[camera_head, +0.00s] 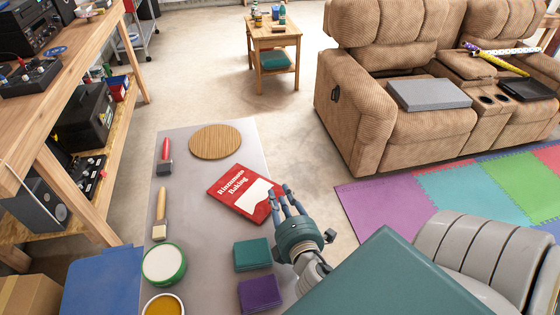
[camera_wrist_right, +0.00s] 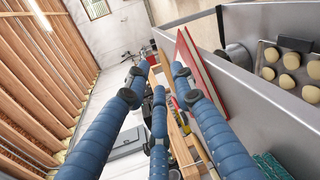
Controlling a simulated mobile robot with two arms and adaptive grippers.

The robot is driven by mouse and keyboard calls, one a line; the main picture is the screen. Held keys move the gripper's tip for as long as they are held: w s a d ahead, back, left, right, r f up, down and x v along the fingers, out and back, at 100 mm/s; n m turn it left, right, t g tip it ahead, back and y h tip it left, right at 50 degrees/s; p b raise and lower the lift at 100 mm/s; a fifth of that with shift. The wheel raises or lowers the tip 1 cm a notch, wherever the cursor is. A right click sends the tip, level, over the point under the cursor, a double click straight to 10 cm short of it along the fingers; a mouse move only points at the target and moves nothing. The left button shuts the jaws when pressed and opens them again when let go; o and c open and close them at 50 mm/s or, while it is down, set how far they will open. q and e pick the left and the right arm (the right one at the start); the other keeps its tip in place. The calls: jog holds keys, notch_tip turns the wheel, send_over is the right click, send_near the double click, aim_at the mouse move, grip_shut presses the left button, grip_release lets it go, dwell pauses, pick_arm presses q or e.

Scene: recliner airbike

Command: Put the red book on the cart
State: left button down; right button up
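The red book (camera_head: 238,193) lies flat on a grey tabletop (camera_head: 200,235), its lower right part near the table's right edge. Its cover reads "Rinzomuns Baking". My right gripper (camera_head: 280,194) is at the book's right corner with fingers spread, and nothing shows between them. In the right wrist view the book (camera_wrist_right: 196,75) appears just right of the open fingers (camera_wrist_right: 158,80); contact cannot be told. A wheeled grey cart (camera_head: 137,42) stands at the far upper left, partly hidden by the workbench. My left gripper is not in view.
A wooden workbench (camera_head: 95,45) lines the left; a recliner (camera_head: 365,110) stands right.

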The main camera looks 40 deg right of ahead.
jog(key=o, duration=0.6)
jog(key=shift+c, duration=0.2)
notch_tip(320, 180, up, 10)
